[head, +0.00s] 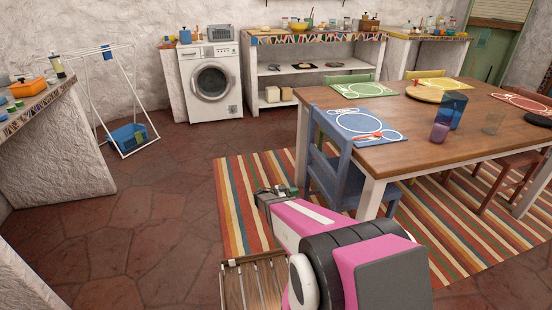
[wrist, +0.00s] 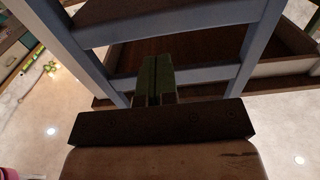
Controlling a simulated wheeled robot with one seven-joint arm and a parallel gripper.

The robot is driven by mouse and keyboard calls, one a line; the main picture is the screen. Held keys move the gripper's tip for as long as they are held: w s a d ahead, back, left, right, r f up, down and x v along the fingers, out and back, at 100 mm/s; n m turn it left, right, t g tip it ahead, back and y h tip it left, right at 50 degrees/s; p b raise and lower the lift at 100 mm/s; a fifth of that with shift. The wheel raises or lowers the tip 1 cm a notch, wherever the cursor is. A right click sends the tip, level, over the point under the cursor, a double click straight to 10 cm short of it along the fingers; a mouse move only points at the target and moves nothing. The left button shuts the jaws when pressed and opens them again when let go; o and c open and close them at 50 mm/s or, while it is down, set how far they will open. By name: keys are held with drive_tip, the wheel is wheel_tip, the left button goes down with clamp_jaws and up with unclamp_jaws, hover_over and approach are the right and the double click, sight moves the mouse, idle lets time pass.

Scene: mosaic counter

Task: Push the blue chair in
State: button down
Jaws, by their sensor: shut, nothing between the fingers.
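The blue chair (head: 338,172) stands at the near left corner of the wooden table (head: 455,112), with its backrest facing left. Its seat is partly under the tabletop. My gripper (head: 265,193) is just left of the chair, low beside it, and is shut with nothing in it. In the wrist view, the chair's blue back frame (wrist: 185,28) fills the upper part, and my gripper (wrist: 155,65) shows in front of its lower rail. I cannot tell whether the fingers touch the chair.
A striped rug (head: 240,200) lies under the table and chair. A blue placemat (head: 365,124), a blue glass (head: 453,106) and a purple cup (head: 440,131) are on the tabletop. A wooden slatted piece (head: 252,282) is at the bottom.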

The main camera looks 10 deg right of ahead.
drive_tip(key=s+a+r+n+g+y, duration=0.3)
drive_tip(key=s+r+n+y, duration=0.45)
drive_tip(key=s, duration=0.35)
drive_tip(key=s+a+r+n+t+y, duration=0.2)
drive_tip(key=s+a+r+n+y, duration=0.5)
drive_tip(key=a+n+y, duration=0.3)
drive_tip(key=shift+s+a+r+t, duration=0.15)
drive_tip(key=shift+a+r+t, duration=0.15)
drive_tip(key=shift+a+r, duration=0.45)
drive_tip(key=shift+a+f+y, duration=0.1)
drive_tip(key=shift+y, duration=0.15)
